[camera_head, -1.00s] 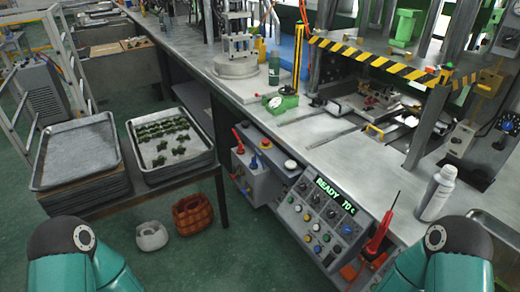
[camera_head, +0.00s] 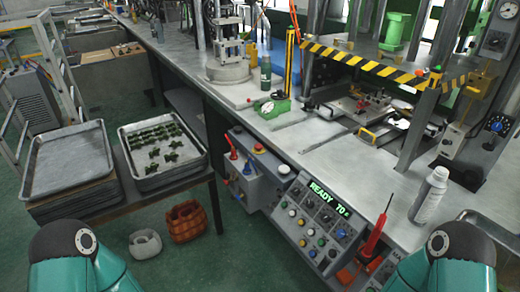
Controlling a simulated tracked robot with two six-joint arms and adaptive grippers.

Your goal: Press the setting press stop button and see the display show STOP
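The control panel (camera_head: 290,228) slopes down from the front of the workbench, right of centre. Its dark display (camera_head: 328,198) shows green text that reads READY and 70 or similar. Below the display are knobs and several small coloured buttons. No label shows which button is the setting press stop. Only the upper parts of my two teal arms show at the bottom corners; both grippers are out of view.
A workbench (camera_head: 300,140) carries a press with a striped yellow-black bar (camera_head: 385,63). A white bottle (camera_head: 428,195) and a red-handled tool (camera_head: 374,235) are near the panel's right.

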